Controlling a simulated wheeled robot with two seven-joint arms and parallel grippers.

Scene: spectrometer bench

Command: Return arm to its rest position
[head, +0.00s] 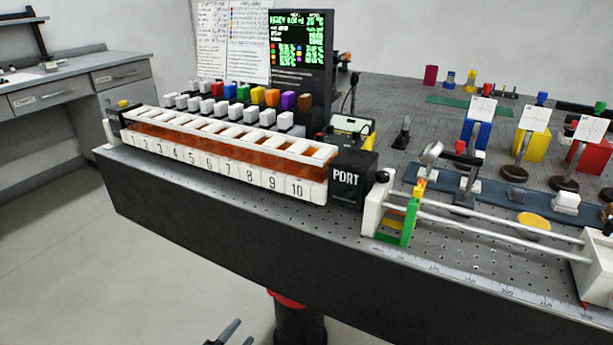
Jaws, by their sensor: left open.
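My left gripper (243,331) shows only at the bottom edge of the head view, left of centre. Its two dark fingertips are apart, with nothing between them. It is low, in front of the bench (230,225) and below the bench top, over the pale floor. It appears clear of the bench front. Most of the left arm is out of the frame. My right gripper is not in view.
The bench top carries a numbered rack (225,172), a black PORT box (350,178), a rail assembly (480,222) and a display screen (298,50). A side counter (75,75) stands at the back left. The floor (90,270) left of the bench is clear.

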